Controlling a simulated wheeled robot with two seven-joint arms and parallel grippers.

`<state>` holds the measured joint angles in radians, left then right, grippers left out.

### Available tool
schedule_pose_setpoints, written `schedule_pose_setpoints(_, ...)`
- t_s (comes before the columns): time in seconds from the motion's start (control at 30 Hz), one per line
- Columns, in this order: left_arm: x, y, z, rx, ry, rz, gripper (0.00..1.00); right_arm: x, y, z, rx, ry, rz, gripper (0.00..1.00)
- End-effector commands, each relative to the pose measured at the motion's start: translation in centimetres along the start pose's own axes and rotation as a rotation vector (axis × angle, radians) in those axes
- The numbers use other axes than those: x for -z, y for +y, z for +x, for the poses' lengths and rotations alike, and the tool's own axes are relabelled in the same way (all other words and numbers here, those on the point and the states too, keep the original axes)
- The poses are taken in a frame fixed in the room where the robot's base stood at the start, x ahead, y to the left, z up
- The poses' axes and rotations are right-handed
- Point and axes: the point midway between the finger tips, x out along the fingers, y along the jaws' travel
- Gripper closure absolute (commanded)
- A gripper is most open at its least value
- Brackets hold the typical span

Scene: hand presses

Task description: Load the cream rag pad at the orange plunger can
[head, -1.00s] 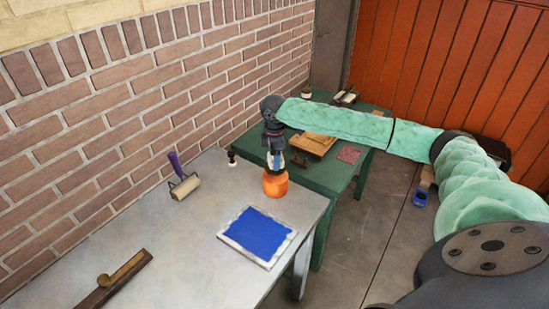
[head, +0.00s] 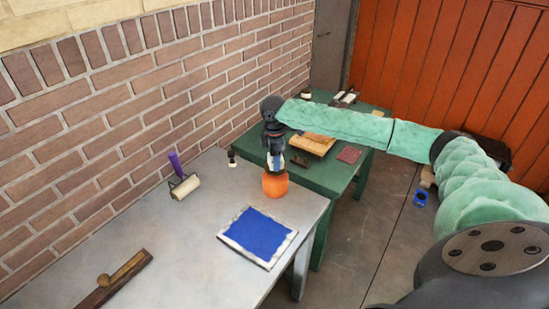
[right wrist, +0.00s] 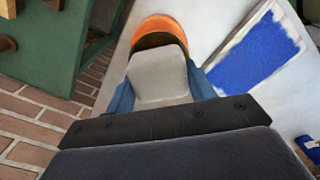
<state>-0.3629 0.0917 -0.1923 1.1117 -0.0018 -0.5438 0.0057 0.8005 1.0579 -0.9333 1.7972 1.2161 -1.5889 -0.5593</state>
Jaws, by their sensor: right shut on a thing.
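The cream rag pad (right wrist: 158,75) is a pale block between the blue fingers of my right gripper (right wrist: 160,88) in the right wrist view. The orange plunger can (head: 276,186) stands upright on the grey table near its far right corner. It also shows in the right wrist view (right wrist: 160,25), just beyond the pad and partly hidden by it. In the head view my right gripper (head: 275,163) points down right over the can, shut on the pad. I cannot tell whether the pad touches the can. My left gripper is not in view.
A blue slab with a pale frame (head: 257,235) lies close in front of the can. A purple-handled roller (head: 185,187) and a wooden piece (head: 115,280) lie on the grey table (head: 185,245). A green table (head: 335,170) with a wooden press (head: 312,138) stands behind.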

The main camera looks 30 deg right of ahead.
Motion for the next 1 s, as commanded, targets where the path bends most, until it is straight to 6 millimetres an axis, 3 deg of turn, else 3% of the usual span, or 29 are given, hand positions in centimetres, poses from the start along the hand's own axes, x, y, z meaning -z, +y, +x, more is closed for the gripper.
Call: schedule_pose_setpoints(1.0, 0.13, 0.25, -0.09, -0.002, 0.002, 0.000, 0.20, 0.00, 0.01, 0.75, 0.000, 0.000, 0.000, 0.64)
